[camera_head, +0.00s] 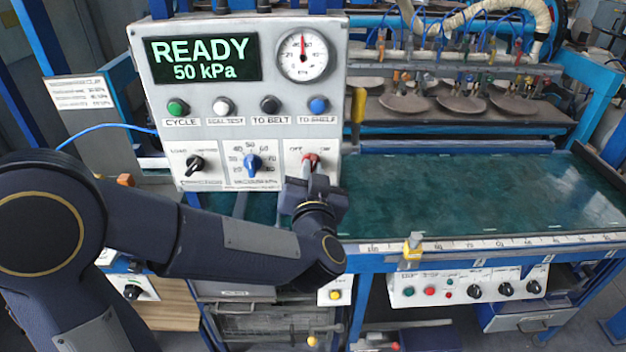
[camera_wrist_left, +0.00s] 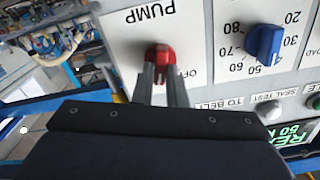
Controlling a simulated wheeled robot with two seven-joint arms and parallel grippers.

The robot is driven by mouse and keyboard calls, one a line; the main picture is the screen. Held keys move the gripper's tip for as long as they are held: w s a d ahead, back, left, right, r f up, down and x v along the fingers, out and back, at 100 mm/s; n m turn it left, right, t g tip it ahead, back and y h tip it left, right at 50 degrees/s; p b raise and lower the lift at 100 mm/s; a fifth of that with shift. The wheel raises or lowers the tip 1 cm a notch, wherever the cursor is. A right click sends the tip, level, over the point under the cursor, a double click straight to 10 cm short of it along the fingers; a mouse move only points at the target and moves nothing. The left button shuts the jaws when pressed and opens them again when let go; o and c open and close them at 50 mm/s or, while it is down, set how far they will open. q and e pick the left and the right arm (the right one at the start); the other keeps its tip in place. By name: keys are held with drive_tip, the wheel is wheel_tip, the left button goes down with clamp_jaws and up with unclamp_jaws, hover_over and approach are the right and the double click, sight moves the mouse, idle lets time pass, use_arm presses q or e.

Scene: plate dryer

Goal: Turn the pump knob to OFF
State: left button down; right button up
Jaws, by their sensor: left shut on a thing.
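The red pump knob (camera_head: 312,159) sits at the lower right of the white control panel, between the OFF label on its left and the ON label on its right. My left gripper (camera_head: 308,178) reaches up to it from below and is shut on it. In the left wrist view, the red knob (camera_wrist_left: 158,54) shows between the two grey fingertips (camera_wrist_left: 160,73), below the word PUMP. The OFF label is partly covered by a finger there. Which label the knob points to is hard to tell. My right gripper is not in view.
The control panel (camera_head: 225,140) displays READY 50 kPa, with a gauge (camera_head: 303,55) beside it. A blue dial (camera_head: 253,164) and a black selector (camera_head: 195,165) sit left of the pump knob. A green belt (camera_head: 450,190) lies to the right.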

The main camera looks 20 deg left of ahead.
use_arm(q)
drive_tip(key=shift+a+f+n+b, duration=0.1)
drive_tip(key=shift+a+n+b, duration=0.05)
drive_tip(key=shift+n+b, duration=2.5)
drive_tip(key=shift+a+f+n+b, duration=0.1)
drive_tip(key=shift+n+b, duration=1.55)
drive_tip(key=shift+n, duration=1.9)
drive_tip(key=shift+s+r, duration=0.1)
drive_tip(key=c, duration=1.5)
unclamp_jaws()
drive_tip(key=shift+o, duration=0.2)
